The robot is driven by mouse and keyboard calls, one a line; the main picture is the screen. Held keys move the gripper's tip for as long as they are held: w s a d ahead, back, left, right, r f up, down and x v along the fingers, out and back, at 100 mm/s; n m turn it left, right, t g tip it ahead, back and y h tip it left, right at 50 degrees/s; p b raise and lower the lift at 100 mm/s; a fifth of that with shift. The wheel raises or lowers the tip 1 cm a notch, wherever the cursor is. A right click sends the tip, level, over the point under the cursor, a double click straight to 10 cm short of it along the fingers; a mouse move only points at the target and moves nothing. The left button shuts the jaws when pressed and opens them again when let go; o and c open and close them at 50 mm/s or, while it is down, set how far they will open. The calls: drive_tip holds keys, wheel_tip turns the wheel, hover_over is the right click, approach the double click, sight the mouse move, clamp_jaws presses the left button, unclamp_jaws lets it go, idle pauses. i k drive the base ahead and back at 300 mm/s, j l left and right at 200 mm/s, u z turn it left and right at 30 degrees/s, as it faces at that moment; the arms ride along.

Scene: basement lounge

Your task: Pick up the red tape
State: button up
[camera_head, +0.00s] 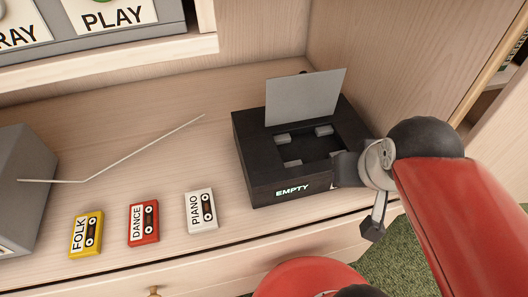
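The red tape (144,222), a small cassette labelled DANCE, lies on the wooden surface between a yellow tape (86,233) labelled FOLK and a white tape (201,210) labelled PIANO. My gripper (359,200) is at the right, well apart from the red tape, beside the front right corner of a black tape player (262,185). Its two dark fingertips are spread apart with nothing between them. I cannot tell whether one finger touches the player. The player's grey lid stands up, its slot looks empty, and its front reads EMPTY.
A grey box (22,190) with a thin rod stands at the left. A shelf (120,62) holding a box with a PLAY sign overhangs at the upper left. A wooden panel (400,70) rises at the right. Bare wood lies behind the tapes; a drawer front is below.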

sight(144, 227)
drive_tip(key=k+j+u, duration=0.1)
drive_tip(key=u, duration=0.3)
drive_tip(key=j+u, duration=0.1)
drive_tip(key=u, duration=0.25)
drive_tip(key=k+j+u, duration=0.1)
drive_tip(key=u, duration=0.3)
drive_tip(key=j+u, duration=0.15)
drive_tip(key=u, duration=0.25)
